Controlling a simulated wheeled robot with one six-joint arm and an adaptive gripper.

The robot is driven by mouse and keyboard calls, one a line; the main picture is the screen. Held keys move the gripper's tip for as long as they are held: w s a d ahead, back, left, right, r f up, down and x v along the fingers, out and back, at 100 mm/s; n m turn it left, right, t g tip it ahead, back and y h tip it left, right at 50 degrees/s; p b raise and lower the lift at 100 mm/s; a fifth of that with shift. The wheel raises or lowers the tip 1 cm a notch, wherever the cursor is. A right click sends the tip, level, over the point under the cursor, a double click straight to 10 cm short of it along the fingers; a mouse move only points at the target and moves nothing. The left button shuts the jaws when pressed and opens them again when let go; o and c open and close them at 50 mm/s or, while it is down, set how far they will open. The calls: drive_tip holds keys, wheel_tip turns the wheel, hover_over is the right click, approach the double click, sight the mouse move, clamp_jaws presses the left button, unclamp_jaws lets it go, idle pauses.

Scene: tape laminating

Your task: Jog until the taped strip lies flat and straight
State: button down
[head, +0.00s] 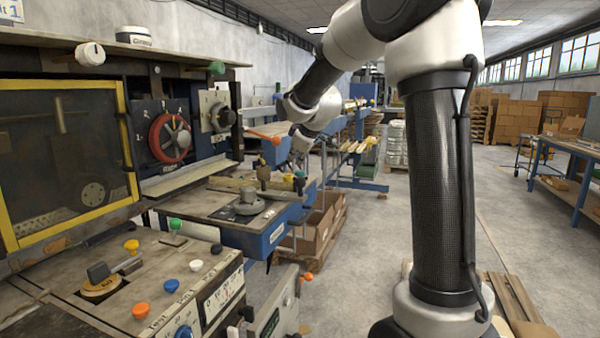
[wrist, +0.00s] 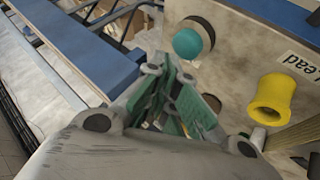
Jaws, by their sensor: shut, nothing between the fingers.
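My gripper (wrist: 168,75) is shut and empty in the wrist view, with its fingertips just below and left of a round teal button (wrist: 187,43). I cannot tell whether they touch it. A yellow flared knob (wrist: 270,100) sits to the right on the same worn panel, under a label reading "Lead" (wrist: 300,62). In the head view my gripper (head: 297,160) is small, over the far end of the blue-sided machine table (head: 262,238). I cannot make out a taped strip in either view.
A nearer console (head: 150,285) carries orange, blue, white, black and yellow buttons and a lever. A red handwheel (head: 170,138) and a yellow-framed guard (head: 65,160) stand at left. Cardboard boxes (head: 318,225) lie beside the machine. The floor at right is partly clear.

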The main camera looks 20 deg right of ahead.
sight(297, 171)
drive_tip(key=shift+r, duration=2.55)
drive_tip(key=s+f+m+g, duration=0.3)
drive_tip(key=s+f+m, duration=0.1)
drive_tip(key=s+f, duration=0.35)
drive_tip(key=s+f+m+g, duration=0.1)
drive_tip(key=s+m, duration=0.1)
drive_tip(key=s, duration=1.4)
drive_tip(key=s+a+f+m+g, duration=0.1)
drive_tip(key=s+f+m, duration=0.1)
drive_tip(key=s, duration=1.4)
drive_tip(key=shift+s+a+y, duration=0.25)
drive_tip(key=shift+s+y, duration=0.05)
drive_tip(key=shift+s, duration=0.1)
